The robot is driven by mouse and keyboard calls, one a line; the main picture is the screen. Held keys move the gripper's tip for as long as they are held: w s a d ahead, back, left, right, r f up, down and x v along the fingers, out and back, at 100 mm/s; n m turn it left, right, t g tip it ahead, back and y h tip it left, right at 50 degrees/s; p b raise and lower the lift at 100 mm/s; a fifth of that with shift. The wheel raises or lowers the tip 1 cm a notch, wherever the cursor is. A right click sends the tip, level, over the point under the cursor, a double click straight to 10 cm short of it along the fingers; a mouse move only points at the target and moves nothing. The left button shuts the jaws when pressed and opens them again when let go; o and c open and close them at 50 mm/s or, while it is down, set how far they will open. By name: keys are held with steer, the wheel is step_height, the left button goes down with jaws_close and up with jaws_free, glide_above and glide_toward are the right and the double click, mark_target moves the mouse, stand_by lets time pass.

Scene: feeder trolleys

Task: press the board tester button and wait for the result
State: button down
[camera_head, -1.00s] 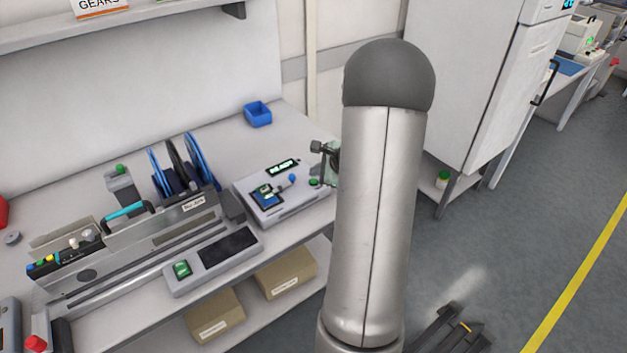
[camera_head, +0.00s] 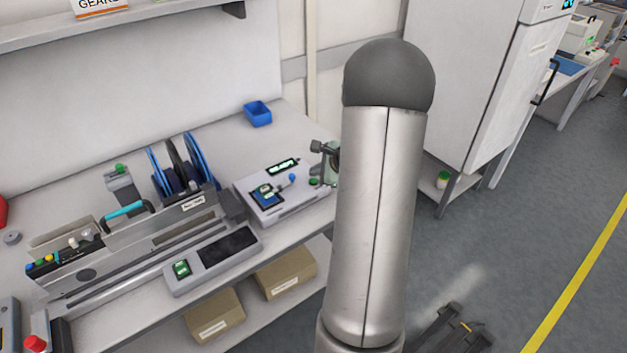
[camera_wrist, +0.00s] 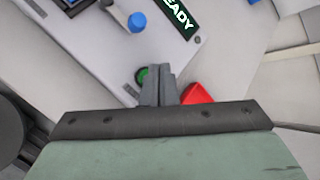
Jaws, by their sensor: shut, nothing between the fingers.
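The board tester (camera_head: 285,200) is a light grey box on the bench, left of my arm in the head view. A board sits in its nest (camera_head: 266,194), beside a blue-knobbed lever (camera_head: 292,178). Its display (camera_wrist: 177,15) reads READY in the wrist view. The green button (camera_head: 314,182) is at its right end; the wrist view shows it (camera_wrist: 142,76) partly covered by my fingers. My gripper (camera_wrist: 158,84) is shut and empty, its tips beside the button; whether they touch it I cannot tell. In the head view my arm hides most of the gripper.
A red object (camera_wrist: 196,94) lies just right of my fingers in the wrist view. A feeder fixture with reels (camera_head: 180,165) and a grey panel (camera_head: 213,260) stand left of the tester. A blue bin (camera_head: 258,114) is behind. A white cabinet (camera_head: 440,80) stands at right.

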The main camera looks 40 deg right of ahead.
steer(key=shift+f+b, duration=0.4)
steer(key=shift+b, duration=0.05)
steer(key=shift+f+b, duration=0.4)
steer(key=shift+b, duration=0.15)
stand_by(0.6)
steer(key=shift+r, duration=0.1)
steer(key=shift+r+p, duration=0.5)
steer(key=shift+r, duration=0.25)
step_height(320, 180, up, 5)
steer(key=p, duration=0.3)
stand_by(0.3)
stand_by(3.6)
